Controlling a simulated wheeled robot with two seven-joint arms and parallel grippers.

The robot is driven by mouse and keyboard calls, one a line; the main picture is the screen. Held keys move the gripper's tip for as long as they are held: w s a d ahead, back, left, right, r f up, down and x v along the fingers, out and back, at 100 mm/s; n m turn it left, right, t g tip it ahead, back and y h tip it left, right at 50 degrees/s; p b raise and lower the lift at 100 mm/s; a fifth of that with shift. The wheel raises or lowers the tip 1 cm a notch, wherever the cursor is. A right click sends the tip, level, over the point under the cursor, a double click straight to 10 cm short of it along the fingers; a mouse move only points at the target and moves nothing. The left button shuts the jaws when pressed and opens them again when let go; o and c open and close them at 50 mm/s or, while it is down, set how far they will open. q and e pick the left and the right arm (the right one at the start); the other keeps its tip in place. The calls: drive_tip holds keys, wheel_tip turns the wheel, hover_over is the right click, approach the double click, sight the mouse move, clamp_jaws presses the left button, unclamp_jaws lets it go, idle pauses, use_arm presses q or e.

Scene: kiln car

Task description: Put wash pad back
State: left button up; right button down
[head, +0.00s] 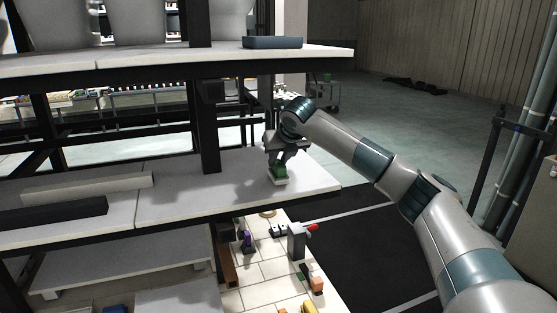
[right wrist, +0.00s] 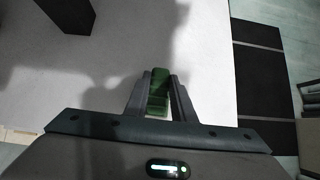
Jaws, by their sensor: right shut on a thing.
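The wash pad (head: 279,178) has a green upper part and a pale base. It is at the right end of the middle kiln car deck (head: 230,190); I cannot tell whether its base touches the deck or hangs just above it. My right gripper (head: 281,160) points down and is shut on the green part. In the right wrist view the green part (right wrist: 158,88) shows between the two fingers, over the pale deck (right wrist: 95,85); the pale base is hidden there. My left gripper is not in view.
A dark post (head: 204,125) stands left of my gripper. The upper deck (head: 150,60) bears large grey vessels and a blue-grey block (head: 272,43). A white bar (head: 88,187) and a dark bar (head: 52,215) lie on the middle deck's left. Small items lie on tiles below.

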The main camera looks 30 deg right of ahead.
drive_tip(key=shift+f, duration=0.35)
idle(0.3)
drive_tip(key=c, duration=1.4)
unclamp_jaws()
drive_tip(key=shift+c, duration=0.2)
drive_tip(key=shift+s+r, duration=0.1)
drive_tip(key=shift+r, duration=0.05)
drive_tip(key=v, duration=0.7)
drive_tip(key=shift+s+r, duration=0.2)
drive_tip(key=shift+r, duration=0.1)
idle(0.4)
drive_tip(key=shift+a, duration=0.1)
